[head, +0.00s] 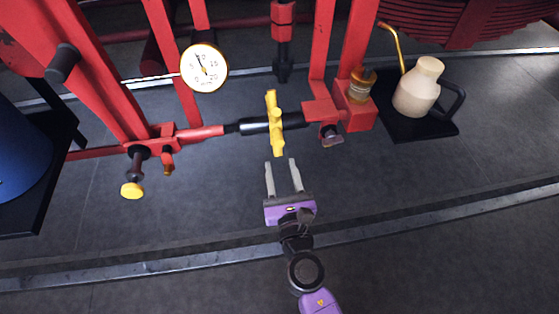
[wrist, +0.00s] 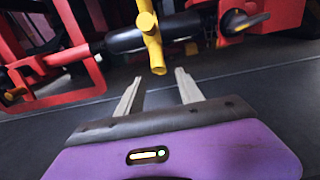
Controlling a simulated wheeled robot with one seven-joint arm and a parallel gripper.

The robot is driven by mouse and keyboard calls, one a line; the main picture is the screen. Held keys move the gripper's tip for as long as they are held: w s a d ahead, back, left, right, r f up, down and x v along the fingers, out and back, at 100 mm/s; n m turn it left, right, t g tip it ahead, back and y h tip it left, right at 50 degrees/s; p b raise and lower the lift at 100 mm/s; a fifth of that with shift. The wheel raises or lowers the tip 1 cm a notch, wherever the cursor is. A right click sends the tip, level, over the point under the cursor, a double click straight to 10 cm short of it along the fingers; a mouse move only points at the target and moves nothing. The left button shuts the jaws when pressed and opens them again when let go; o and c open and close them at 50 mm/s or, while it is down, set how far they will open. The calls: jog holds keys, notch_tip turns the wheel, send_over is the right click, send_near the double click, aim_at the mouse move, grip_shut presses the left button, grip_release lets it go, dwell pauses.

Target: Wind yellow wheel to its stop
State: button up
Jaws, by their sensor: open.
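The yellow wheel (head: 275,121) sits around a black sleeve (head: 253,126) on a red horizontal rod. It shows as a yellow bar with a hub, one arm pointing up and one pointing down. In the wrist view the yellow wheel (wrist: 151,40) is ahead of my gripper, with its lower arm end just beyond and between the fingertips. My gripper (head: 281,163) has a purple body and two pale grey fingers, spread apart with nothing between them. In the wrist view my gripper (wrist: 158,75) is also open. The fingertips appear just short of the wheel's lower end.
A round gauge (head: 204,68) stands left of the wheel. A yellow-ended knob (head: 132,190) hangs at left. A red block with a glass cup (head: 361,86) is at right, near a cream oil can (head: 418,88) on a black tray. The floor in front is clear except for a rail (head: 400,217).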

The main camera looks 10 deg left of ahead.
jog(key=shift+s, duration=0.1)
notch_tip(320, 180, up, 8)
jog(key=p, duration=0.7)
send_over(279, 155)
jog(key=shift+f, duration=0.2)
grip_shut()
dwell(1.1)
dwell(0.5)
jog(key=shift+s+f+b, duration=0.1)
jog(key=shift+f+b, duration=1)
jog(key=shift+f, duration=0.3)
